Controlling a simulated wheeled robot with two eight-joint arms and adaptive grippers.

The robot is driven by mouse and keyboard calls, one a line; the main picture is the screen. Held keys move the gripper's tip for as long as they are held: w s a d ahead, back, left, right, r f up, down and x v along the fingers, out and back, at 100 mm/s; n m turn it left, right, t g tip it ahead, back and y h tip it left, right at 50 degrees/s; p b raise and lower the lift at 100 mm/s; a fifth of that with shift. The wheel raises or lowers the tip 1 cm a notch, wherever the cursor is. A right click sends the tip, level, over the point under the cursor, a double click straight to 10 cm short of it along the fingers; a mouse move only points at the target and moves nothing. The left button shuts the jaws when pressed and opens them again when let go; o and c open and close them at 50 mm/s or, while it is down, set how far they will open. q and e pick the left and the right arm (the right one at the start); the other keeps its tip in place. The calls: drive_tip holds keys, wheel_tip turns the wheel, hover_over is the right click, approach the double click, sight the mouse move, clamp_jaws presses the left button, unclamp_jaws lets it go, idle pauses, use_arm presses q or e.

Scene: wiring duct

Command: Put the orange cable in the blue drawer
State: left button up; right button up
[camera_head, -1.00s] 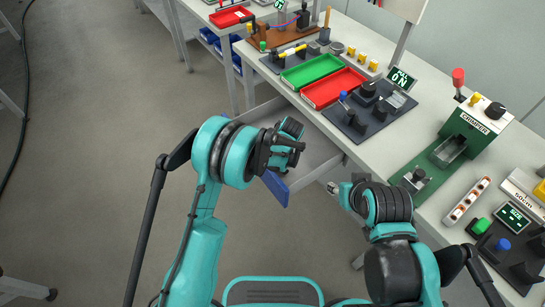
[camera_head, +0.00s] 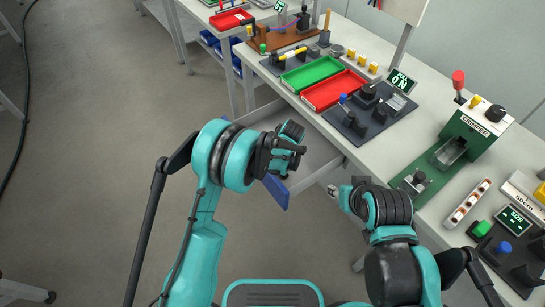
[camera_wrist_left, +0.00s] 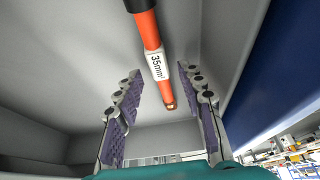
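The orange cable (camera_wrist_left: 149,32) shows in the left wrist view, with a white 35mm² label, a black section at the top and a bare copper-coloured end. It lies within grey walls, which look like the drawer's inside. My left gripper (camera_wrist_left: 160,82) is open, its purple-padded fingers apart on either side of the cable's end, with gaps visible. The blue drawer front (camera_head: 275,191) shows below my left gripper (camera_head: 292,146) in the head view, and at the right of the wrist view (camera_wrist_left: 262,55). The arm hides the cable in the head view. My right gripper (camera_head: 336,192) is right of the drawer; its finger state is unclear.
The workbench (camera_head: 425,130) carries a green tray (camera_head: 312,72), a red tray (camera_head: 333,90), a dark control panel (camera_head: 370,113) and a green crimper (camera_head: 470,135). Its front edge lies close to both arms.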

use_arm(q)
drive_tip(key=p+v, duration=0.3)
drive_tip(key=v, duration=0.8)
drive_tip(key=s+a+r+m, duration=0.1)
drive_tip(key=s+a+r, duration=0.2)
drive_tip(key=a+r, duration=0.4)
drive_tip(key=s+a+r+m+t+h, duration=0.1)
drive_tip(key=s+a+r+m+h, duration=0.15)
drive_tip(key=s+a+r, duration=0.4)
drive_tip(key=s+a+r+m+t, duration=0.1)
drive_tip(key=s+a+r+m, duration=0.1)
drive_tip(key=s, duration=0.5)
drive_tip(key=s+a+r+m+t, duration=0.1)
drive_tip(key=s+a, duration=0.3)
drive_tip(key=s, duration=0.3)
drive_tip(key=shift+s+a+r+m+t, duration=0.15)
drive_tip(key=shift+s+r+m+t, duration=0.15)
drive_tip(key=shift+s+r+m, duration=0.1)
